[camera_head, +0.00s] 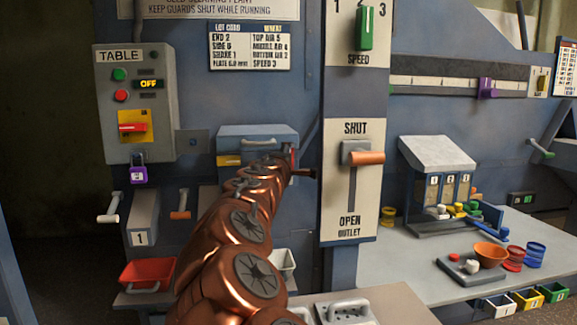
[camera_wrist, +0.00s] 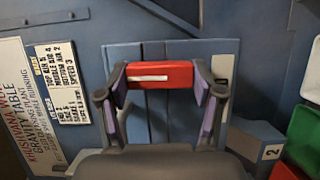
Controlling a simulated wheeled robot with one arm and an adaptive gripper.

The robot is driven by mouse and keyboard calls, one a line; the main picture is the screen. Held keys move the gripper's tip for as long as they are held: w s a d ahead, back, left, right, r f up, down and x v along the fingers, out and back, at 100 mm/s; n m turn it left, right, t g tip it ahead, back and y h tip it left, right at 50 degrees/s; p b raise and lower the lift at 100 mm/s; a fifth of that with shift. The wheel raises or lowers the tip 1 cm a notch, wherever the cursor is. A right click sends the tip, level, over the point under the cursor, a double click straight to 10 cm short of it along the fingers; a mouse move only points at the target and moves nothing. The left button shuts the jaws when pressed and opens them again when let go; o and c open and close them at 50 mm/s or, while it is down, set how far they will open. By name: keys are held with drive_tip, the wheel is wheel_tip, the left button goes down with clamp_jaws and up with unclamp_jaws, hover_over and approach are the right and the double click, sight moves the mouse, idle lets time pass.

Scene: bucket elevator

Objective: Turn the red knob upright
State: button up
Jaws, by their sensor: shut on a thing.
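A red knob (camera_head: 133,127) lies about level on a yellow plate on the grey TABLE box at the left in the head view. A purple padlock (camera_head: 138,173) hangs below it. My gripper (camera_wrist: 160,82) is well to the right of that box, in front of the blue lidded box (camera_head: 230,133). In the wrist view it is shut on a red block with a white stripe (camera_wrist: 160,75), one finger at each end. Whether this block is fixed to the wall or loose, I cannot tell. My arm hides most of the gripper in the head view.
The OUTLET lever (camera_head: 367,158) sticks out just right of my gripper, near SHUT. A bench (camera_head: 400,260) with a small bin model and bowl (camera_head: 491,254) stands right.

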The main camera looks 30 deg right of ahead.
idle(0.3)
drive_tip(key=o, duration=1.1)
drive_tip(key=shift+o, duration=0.2)
drive_tip(key=v, duration=1.2)
